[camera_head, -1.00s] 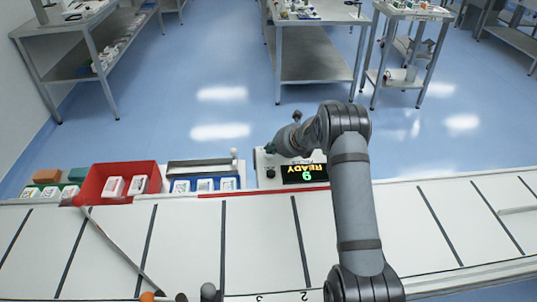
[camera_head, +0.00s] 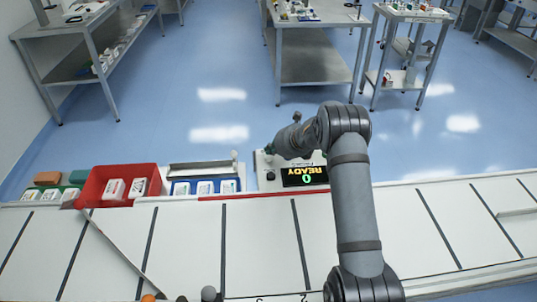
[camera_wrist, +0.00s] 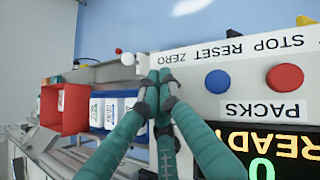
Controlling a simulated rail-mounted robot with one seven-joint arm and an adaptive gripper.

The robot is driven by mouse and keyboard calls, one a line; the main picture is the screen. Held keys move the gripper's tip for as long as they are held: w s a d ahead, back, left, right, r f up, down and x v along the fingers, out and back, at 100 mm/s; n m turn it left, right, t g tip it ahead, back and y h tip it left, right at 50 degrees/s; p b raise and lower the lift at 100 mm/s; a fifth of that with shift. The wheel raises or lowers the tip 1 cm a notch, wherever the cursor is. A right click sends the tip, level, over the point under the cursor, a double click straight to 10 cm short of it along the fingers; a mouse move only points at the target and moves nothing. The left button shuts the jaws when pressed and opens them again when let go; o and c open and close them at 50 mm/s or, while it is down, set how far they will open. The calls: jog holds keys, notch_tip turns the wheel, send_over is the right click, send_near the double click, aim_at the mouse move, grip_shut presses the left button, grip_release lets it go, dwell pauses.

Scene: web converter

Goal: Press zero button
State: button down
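The control panel (camera_head: 263,162) stands behind the conveyor, left of my forearm. Its lit display (camera_head: 305,176) reads READY with a 0. In the wrist view the display (camera_wrist: 262,150) is at lower right. The printed word ZERO (camera_wrist: 172,57) is just above my fingertips. A blue button (camera_wrist: 217,81) sits under RESET and a red button (camera_wrist: 284,77) under STOP. The zero button is hidden, apparently behind my fingertips. My gripper (camera_wrist: 159,75) is shut, its teal fingers together at the panel; I cannot tell whether they touch it. It is partly visible in the head view (camera_head: 270,148).
Left of the panel are a blue bin (camera_head: 205,187) with white packs and a red bin (camera_head: 98,190). A small white knob (camera_head: 235,155) stands near the panel's left edge. The white conveyor (camera_head: 260,240) runs across the front. Tables stand farther back.

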aim_at(271, 157)
jog(key=shift+r, duration=0.35)
notch_tip(271, 157, up, 5)
jog(key=p, duration=0.4)
jog(key=shift+r+p, duration=0.1)
jog(key=shift+p, duration=0.25)
jog(key=shift+d, duration=0.1)
dwell(0.5)
